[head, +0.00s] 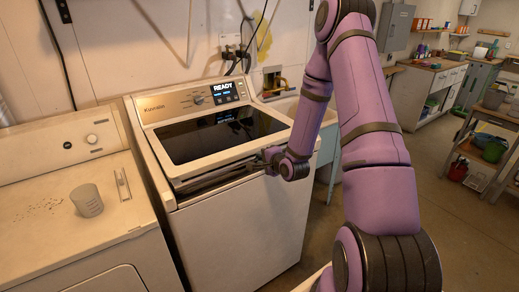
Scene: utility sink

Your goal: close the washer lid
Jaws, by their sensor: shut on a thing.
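The washer (240,225) is a white top-loader with a lit "READY" display on its rear panel. Its lid (222,137) has a dark glass pane in a light frame. The lid lies nearly flat, with a dark gap under its front edge, so it looks slightly raised. My gripper (266,158) is at the front right edge of the lid and appears shut on that edge. The fingertips are small and dark here, so the exact contact is hard to see.
A white dryer (40,190) stands at the left with a grey cup (87,200) on top. A utility sink (290,108) is behind the washer's right side. A shelf cart (470,150) stands at the right. Open floor lies between.

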